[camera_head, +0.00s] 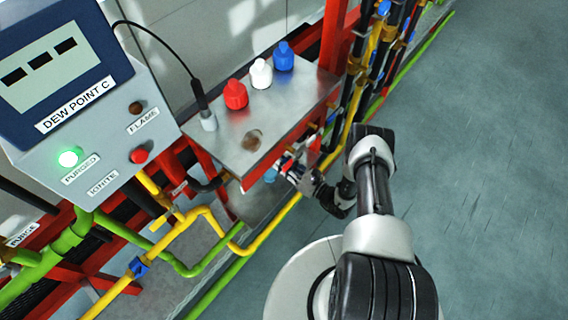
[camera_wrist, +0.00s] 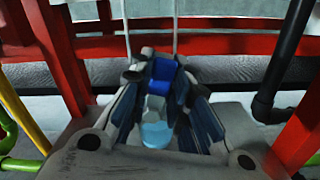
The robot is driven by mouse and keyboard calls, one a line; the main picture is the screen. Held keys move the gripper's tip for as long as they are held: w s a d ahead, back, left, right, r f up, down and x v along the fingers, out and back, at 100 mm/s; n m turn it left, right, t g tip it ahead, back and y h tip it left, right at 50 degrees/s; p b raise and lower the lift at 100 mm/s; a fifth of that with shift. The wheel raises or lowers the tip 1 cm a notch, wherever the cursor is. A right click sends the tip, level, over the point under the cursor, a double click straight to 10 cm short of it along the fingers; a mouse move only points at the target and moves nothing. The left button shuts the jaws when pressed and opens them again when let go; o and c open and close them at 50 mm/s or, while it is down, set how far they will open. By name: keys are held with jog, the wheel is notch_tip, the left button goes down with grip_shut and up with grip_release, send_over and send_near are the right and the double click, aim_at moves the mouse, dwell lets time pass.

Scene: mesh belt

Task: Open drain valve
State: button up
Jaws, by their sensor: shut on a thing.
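My gripper (camera_head: 287,164) reaches in under the right front edge of the steel shelf, low beside the red frame. In the wrist view my gripper (camera_wrist: 160,74) has its two fingers closed around a blue piece (camera_wrist: 162,70), which looks like the drain valve's handle. A grey-white part and a light blue rounded part (camera_wrist: 156,136) show below it between the fingers. A light blue part (camera_head: 270,175) also shows just left of the fingers in the head view. The fingers hide the sides of the held piece, so its turn angle cannot be told.
The steel shelf (camera_head: 222,150) carries red (camera_head: 236,95), white (camera_head: 261,73) and blue (camera_head: 284,57) bottles. A panel with a lit green lamp (camera_head: 70,157) stands left. Yellow (camera_head: 205,212) and green pipes run low in front. Red beams (camera_wrist: 60,55) flank the gripper. The floor at right is clear.

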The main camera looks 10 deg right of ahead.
grip_shut()
jog(key=shift+a, duration=0.1)
jog(key=shift+s+a+n, duration=0.2)
jog(key=shift+n, duration=0.6)
jog(key=shift+s+a+n, duration=0.15)
jog(key=shift+n, duration=0.65)
jog(key=o, duration=0.8)
grip_release()
